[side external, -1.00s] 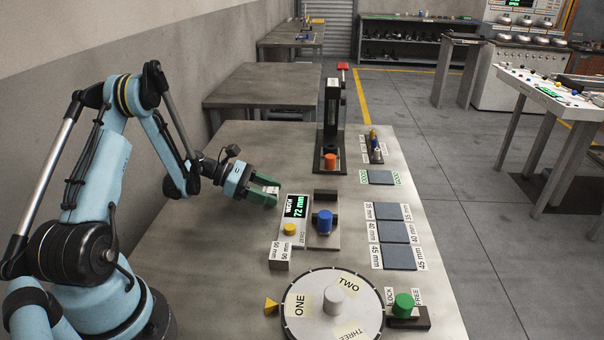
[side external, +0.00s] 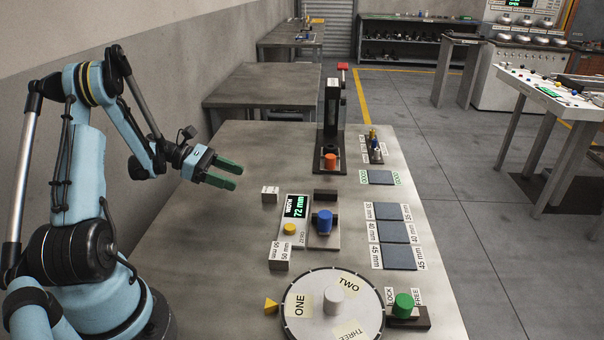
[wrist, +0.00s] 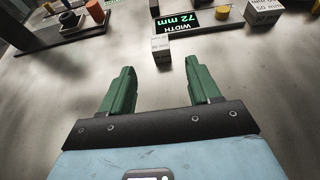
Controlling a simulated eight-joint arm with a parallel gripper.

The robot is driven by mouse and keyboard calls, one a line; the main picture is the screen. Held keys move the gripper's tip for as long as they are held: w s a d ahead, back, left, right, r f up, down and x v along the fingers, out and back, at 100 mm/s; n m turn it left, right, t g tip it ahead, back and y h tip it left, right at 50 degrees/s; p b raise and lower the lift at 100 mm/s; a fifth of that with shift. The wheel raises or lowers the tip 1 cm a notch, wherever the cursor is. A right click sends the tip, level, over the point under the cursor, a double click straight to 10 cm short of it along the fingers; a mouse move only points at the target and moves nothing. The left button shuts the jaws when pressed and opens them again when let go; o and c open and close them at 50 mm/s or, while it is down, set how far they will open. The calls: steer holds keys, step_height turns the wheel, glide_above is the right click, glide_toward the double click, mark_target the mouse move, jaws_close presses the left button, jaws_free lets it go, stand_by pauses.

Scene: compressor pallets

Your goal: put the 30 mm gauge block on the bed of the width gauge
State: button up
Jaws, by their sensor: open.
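A small pale grey block (side external: 270,194), likely the 30 mm gauge block, stands on the bench left of the width gauge (side external: 325,241). Its label is too small to read. The block (wrist: 161,50) also shows in the wrist view, beyond the fingertips and close to the gauge display (wrist: 190,18), which reads 72 mm. The gauge has a blue knob (side external: 323,221) and a dark jaw (side external: 325,195) at the back; I see no block on its bed. My gripper (side external: 238,177) is open and empty, up and to the left of the block, clear of it.
A larger block marked 50 mm (side external: 279,264) stands at the gauge's near left corner. A round turntable (side external: 312,320) lies in front. Dark labelled pads (side external: 393,231) lie to the right. A tall press-like stand (side external: 330,125) is behind.

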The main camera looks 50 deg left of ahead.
steer(key=shift+s+a+r, duration=0.3)
steer(key=shift+s+a, duration=0.1)
steer(key=w+d+r+m+g+y, duration=0.2)
steer(key=d+r+m, duration=0.1)
steer(key=d+m, duration=0.25)
steer(key=w+d+r+m+g+y, duration=0.2)
steer(key=d+r+m, duration=0.15)
steer(key=d, duration=0.35)
steer(key=s+d+r+m+t+y, duration=0.1)
steer(key=s+d+r+m+y, duration=0.2)
steer(key=d+m, duration=0.8)
steer(key=s+m+y, duration=0.2)
steer(key=s+m, duration=0.2)
steer(key=m, duration=0.3)
steer(key=shift+s+d+t+y, duration=0.15)
steer(key=shift+d+t+y, duration=0.15)
steer(key=shift+d, duration=0.1)
